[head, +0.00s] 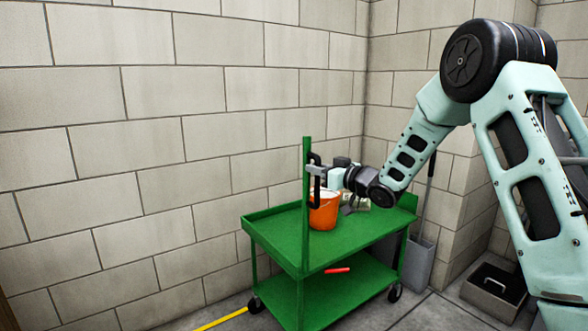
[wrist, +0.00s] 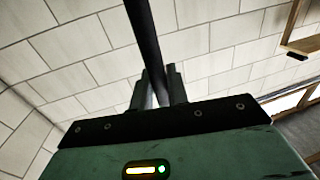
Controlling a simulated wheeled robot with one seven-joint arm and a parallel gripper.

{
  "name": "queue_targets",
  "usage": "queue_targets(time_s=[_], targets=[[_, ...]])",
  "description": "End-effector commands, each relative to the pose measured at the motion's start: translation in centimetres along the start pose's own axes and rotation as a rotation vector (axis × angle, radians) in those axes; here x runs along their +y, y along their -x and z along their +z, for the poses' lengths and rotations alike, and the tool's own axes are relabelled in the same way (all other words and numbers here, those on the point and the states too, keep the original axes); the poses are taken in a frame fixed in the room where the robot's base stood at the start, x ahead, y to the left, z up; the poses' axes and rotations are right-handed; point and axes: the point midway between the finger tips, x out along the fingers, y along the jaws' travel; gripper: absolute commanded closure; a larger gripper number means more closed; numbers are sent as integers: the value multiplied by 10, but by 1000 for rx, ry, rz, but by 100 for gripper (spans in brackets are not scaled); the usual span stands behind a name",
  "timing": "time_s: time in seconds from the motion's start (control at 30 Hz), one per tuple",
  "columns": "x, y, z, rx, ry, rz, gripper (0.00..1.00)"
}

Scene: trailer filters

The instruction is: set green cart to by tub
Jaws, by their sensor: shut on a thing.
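The green cart (head: 275,221) has two shelves and dark wheels and stands by the block wall. A green upright post (head: 305,240) with a black handle (head: 315,188) rises at its near side. My gripper (head: 319,171) is shut on this black handle. In the wrist view my gripper (wrist: 161,88) has its two fingers on either side of a dark bar (wrist: 143,30). A grey open tub-like box (head: 494,286) with a dark inside sits on the floor at the right. I cannot tell for sure that it is the tub.
An orange bucket (head: 323,213) stands on the cart's top shelf, and a red tool (head: 337,270) lies on the lower one. A tall grey bin (head: 419,264) with a long handle stands right of the cart. A yellow strip (head: 220,320) lies on the floor at left.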

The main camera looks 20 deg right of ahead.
Motion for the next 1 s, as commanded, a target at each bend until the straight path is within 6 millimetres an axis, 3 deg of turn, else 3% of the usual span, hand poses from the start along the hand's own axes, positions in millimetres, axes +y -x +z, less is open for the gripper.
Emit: queue_targets(time_s=[0.03, 0.1, 0.33, 0.9, 0.93, 1.0], targets=[[17, 4, 0, -6, 0, 14, 100], [29, 7, 0, -6, -1, 13, 100], [58, 12, 0, -4, 0, 9, 100], [68, 13, 1, -2, 0, 6, 100], [68, 13, 1, -1, 0, 6, 81], [68, 13, 1, -1, 1, 5, 64]])
